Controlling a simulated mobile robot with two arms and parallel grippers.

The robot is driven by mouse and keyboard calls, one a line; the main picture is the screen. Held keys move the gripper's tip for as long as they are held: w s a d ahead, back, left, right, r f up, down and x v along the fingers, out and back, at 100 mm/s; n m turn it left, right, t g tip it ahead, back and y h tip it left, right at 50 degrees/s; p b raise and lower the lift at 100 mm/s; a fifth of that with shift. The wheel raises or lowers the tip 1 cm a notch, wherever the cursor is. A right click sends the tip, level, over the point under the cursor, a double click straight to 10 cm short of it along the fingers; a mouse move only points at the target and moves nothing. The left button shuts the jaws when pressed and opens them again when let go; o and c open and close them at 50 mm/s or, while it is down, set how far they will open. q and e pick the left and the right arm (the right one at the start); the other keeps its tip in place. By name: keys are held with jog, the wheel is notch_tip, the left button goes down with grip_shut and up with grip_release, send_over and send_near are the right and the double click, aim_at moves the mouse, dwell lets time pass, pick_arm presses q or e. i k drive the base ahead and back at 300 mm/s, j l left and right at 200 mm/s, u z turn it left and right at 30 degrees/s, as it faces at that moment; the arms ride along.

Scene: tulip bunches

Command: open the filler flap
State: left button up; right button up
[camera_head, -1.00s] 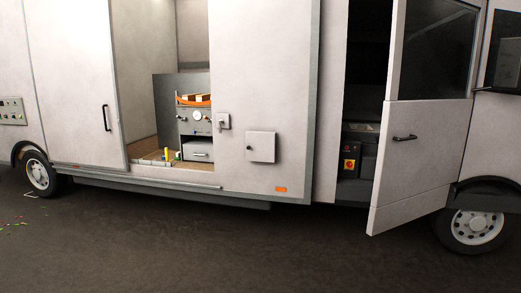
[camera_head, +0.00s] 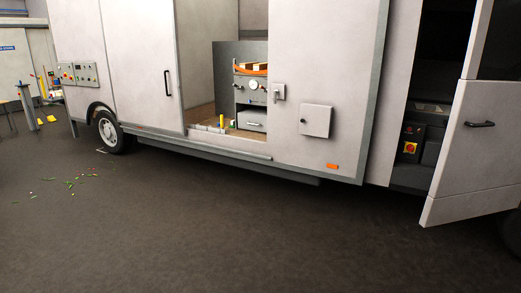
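The side of a white van (camera_head: 330,65) fills the upper part of the head view. A square pale flap (camera_head: 316,121) sits low on its side panel, right of the open side doorway. It looks shut, with a small dark spot near its left edge. I take it to be the filler flap, though no label shows. A smaller box with a lock or handle (camera_head: 278,92) is just up and left of it. Neither of my grippers is in view.
The van's cab door (camera_head: 470,140) stands open at the right, jutting outward. A grey step (camera_head: 220,150) runs along the van's lower side. Small red and green bits (camera_head: 72,183) lie on the floor at left. The dark floor (camera_head: 250,235) in front is clear.

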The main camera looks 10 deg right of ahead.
aim_at(315, 119)
jog(key=i+l+z, duration=0.3)
jog(key=i+l, duration=0.5)
jog(key=i+l+z, duration=0.3)
jog(key=i+l, duration=0.45)
jog(key=i, duration=0.15)
